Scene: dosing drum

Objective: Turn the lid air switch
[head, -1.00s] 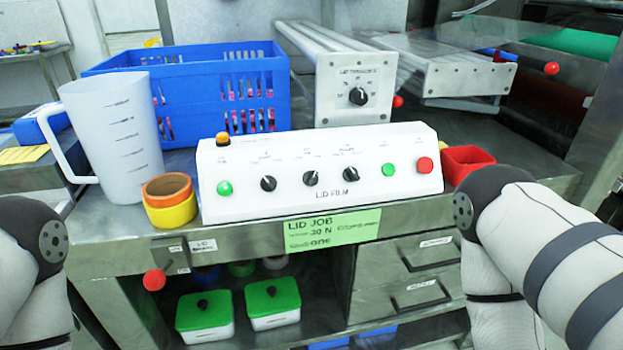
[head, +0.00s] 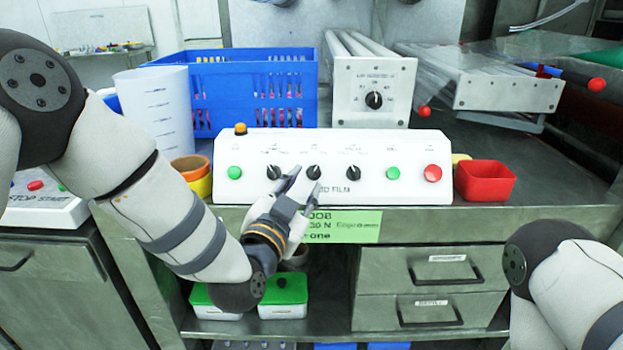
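The white control panel (head: 222,195) marked LID FILM stands on the steel bench. It has three black knobs in a row: a left knob (head: 273,172), a middle knob (head: 314,172) and a right knob (head: 353,173). Their small labels are too blurred to read, so I cannot tell which is the lid air switch. My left gripper (head: 306,181) is in front of the panel, just below the middle knob, its fingers apart and nothing seen between them. I cannot tell whether a fingertip touches the knob. My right gripper is out of view; only its arm shows at lower right.
Green buttons (head: 234,173) and a red button (head: 432,173) flank the knobs. An amber lamp (head: 240,129) sits on top. A red bin (head: 485,181) stands right of the panel, tape rolls (head: 197,178) and a jug (head: 160,110) left. A blue crate (head: 225,85) is behind.

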